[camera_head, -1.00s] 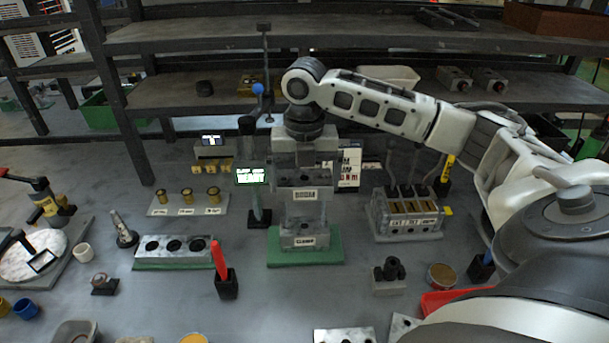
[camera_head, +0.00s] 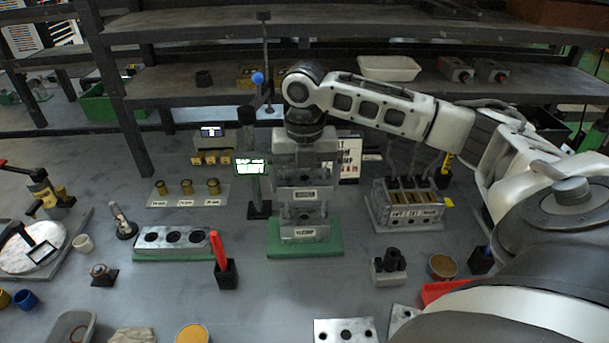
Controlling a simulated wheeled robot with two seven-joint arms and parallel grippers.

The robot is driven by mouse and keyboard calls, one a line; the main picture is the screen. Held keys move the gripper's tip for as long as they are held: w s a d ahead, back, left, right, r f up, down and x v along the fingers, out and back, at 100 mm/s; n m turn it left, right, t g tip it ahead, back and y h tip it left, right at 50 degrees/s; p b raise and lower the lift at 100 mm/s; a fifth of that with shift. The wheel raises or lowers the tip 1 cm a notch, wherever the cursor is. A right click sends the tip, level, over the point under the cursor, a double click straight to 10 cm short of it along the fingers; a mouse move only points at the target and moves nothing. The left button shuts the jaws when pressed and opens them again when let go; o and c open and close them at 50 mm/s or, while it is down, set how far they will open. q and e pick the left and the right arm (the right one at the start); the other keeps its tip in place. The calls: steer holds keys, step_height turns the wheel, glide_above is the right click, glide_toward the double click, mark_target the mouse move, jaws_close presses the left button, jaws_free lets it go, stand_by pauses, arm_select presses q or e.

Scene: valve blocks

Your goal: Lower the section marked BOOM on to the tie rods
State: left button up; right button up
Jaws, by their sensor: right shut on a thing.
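My right gripper (camera_head: 305,142) is over the green-based stand (camera_head: 275,243) in the middle of the bench, pointing down. It is shut on a grey metal block section (camera_head: 304,177) with a small white label on its front, too small to read surely. The section hangs level and upright above a lower grey block (camera_head: 305,218), which also has a white label and sits on the green base. The two look close, with a narrow dark gap or none; I cannot tell whether they touch. The tie rods are not clearly visible. My left gripper is not in view.
A small lit display on a post (camera_head: 250,167) stands close left of the stack. A three-hole grey block (camera_head: 172,240) lies further left, and a block with slots (camera_head: 408,208) to the right. A red-handled tool in a black holder (camera_head: 225,272) stands in front. Shelves cross behind.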

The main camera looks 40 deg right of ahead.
mark_target(305, 177)
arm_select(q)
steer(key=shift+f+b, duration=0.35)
arm_select(e)
steer(key=shift+f, duration=1.3)
steer(key=o, duration=0.9)
arm_select(q)
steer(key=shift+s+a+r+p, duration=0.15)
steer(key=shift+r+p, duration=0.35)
steer(key=shift+p, duration=0.4)
arm_select(e)
step_height(305, 177, up, 16)
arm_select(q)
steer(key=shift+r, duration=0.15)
arm_select(e)
steer(key=shift+s, duration=0.1)
